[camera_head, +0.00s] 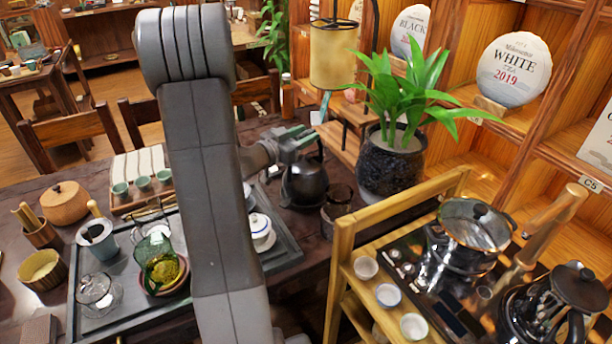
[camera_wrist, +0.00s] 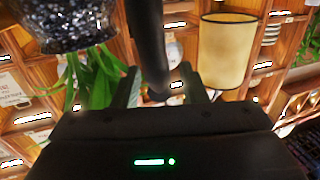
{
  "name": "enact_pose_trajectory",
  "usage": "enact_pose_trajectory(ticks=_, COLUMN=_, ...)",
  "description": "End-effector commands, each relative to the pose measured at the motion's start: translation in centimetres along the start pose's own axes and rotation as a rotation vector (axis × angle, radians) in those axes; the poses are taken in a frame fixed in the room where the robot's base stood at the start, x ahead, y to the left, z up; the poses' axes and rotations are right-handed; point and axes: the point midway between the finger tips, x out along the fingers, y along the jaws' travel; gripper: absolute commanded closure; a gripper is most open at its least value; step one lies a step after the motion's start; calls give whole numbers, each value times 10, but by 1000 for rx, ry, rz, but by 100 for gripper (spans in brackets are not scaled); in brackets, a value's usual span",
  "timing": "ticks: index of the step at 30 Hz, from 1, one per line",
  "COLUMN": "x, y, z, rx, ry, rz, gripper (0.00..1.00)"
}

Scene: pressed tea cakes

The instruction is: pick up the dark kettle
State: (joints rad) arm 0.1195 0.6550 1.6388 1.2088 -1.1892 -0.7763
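The dark kettle (camera_head: 305,184) stands upright on the dark table in the head view, just left of the potted plant. Its raised handle is partly behind my gripper (camera_head: 297,139), which is at the top of the kettle. In the wrist view, a dark bar (camera_wrist: 147,40), apparently the kettle handle, reaches down between the two fingers of my gripper (camera_wrist: 163,92). The fingers are apart, with a visible gap on the bar's right side. Whether the left finger touches the bar is unclear.
The potted plant (camera_head: 391,160) stands close to the kettle's right, and a lamp (camera_head: 334,55) is behind it. A wooden cart (camera_head: 345,262) with glass pots is at front right. A tea tray (camera_head: 285,250) with a lidded white cup (camera_head: 260,232) lies in front of the kettle.

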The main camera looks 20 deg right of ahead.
Motion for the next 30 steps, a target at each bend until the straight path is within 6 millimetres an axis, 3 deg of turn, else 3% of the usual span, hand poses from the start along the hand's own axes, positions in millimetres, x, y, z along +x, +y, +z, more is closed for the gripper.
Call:
enact_pose_trajectory(ticks=3, x=9, y=0, z=0, rx=-1, ry=0, rz=0, gripper=61)
enact_pose_trajectory(ticks=10, x=10, y=0, z=0, rx=-1, ry=0, rz=-1, gripper=61)
enact_pose_trajectory(ticks=16, x=10, y=0, z=0, rx=-1, ry=0, rz=-1, gripper=100)
enact_pose_trajectory(ticks=30, x=10, y=0, z=0, rx=-1, ry=0, rz=-1, gripper=100)
